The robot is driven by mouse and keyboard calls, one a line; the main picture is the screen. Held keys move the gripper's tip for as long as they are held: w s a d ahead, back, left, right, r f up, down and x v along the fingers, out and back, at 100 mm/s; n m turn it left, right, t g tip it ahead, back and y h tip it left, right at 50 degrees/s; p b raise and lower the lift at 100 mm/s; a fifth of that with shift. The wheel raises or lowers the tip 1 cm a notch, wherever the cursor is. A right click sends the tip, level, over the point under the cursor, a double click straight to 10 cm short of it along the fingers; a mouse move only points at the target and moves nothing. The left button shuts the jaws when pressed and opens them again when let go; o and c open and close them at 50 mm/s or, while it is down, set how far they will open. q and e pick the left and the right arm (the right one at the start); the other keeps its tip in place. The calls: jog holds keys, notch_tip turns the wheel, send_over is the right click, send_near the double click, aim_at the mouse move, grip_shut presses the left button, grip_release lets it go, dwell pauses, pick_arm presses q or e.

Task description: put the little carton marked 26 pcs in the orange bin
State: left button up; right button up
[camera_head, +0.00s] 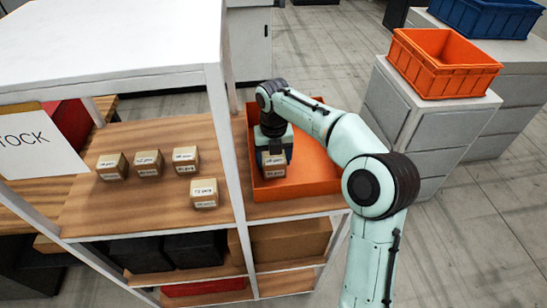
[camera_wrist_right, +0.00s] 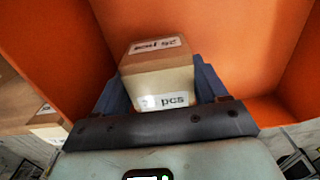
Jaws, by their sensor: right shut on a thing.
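My right gripper (camera_head: 274,148) reaches down into the orange bin (camera_head: 318,168) on the shelf unit. It is shut on a little carton (camera_head: 273,165), tan with white labels. In the right wrist view the carton (camera_wrist_right: 158,82) sits between the blue fingers, with orange bin walls around it. Its front label ends in "pcs"; the number is too blurred to read surely. I cannot tell whether the carton touches the bin's floor. My left gripper is not in view.
Another orange bin (camera_head: 440,75) rests on a grey cabinet at right, near a blue crate (camera_head: 485,17). A white top panel (camera_head: 110,40) overhangs the left shelf.

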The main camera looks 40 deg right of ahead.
jog(key=shift+f, duration=0.2)
jog(key=o, duration=0.9)
jog(key=shift+c, duration=0.2)
jog(key=shift+s, duration=0.1)
jog(key=shift+r, duration=0.1)
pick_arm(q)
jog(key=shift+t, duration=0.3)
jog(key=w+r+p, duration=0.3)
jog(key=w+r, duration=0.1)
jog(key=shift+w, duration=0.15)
pick_arm(e)
notch_tip(320, 180, up, 12)
jog(key=shift+r, duration=0.15)
